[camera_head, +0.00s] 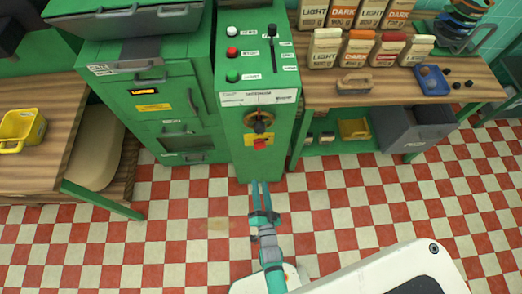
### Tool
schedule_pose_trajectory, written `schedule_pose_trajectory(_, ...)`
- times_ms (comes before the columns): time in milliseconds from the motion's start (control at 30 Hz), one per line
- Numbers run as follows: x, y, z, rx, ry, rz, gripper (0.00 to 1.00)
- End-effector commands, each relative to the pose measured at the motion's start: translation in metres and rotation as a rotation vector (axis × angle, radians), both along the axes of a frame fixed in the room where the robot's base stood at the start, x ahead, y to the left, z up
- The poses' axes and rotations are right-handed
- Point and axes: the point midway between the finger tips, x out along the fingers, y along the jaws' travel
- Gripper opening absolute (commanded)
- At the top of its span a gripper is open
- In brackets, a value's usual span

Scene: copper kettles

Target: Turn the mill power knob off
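A tall green control cabinet (228,150) stands in the middle. On its front is a round brass-coloured dial with a black knob (260,122). Just below it is a red knob on a yellow plate (261,142). Their labels are too small to read, so I cannot tell for sure which is the power knob, nor its setting. My gripper (261,184) is below both knobs in the picture, near the cabinet's foot and apart from the knobs. Its two fingers point toward the cabinet with a narrow gap between them, and nothing shows in it.
The cabinet's top has several buttons and a slider lever (272,47). A green machine with drawers (160,105) adjoins it at left. A wooden bench (440,90) with coffee bags stands at right. A table with a yellow bin (20,128) is far left. The checkered floor is clear in front.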

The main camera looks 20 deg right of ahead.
Motion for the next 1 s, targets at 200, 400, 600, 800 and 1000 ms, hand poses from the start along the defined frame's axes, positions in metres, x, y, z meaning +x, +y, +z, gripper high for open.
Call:
schedule_pose_trajectory(200,0.049,-0.026,-0.024,0.16,-0.074,-0.062,0.34)
schedule_pose_trajectory(400,0.065,-0.034,-0.029,0.209,-0.097,-0.079,0.34)
schedule_pose_trajectory(600,0.088,-0.041,-0.028,0.211,-0.099,-0.08,0.34)
schedule_pose_trajectory(800,0.123,-0.049,-0.028,0.209,-0.098,-0.078,0.34)
schedule_pose_trajectory(1000,0.151,-0.057,-0.029,0.21,-0.097,-0.077,0.34)
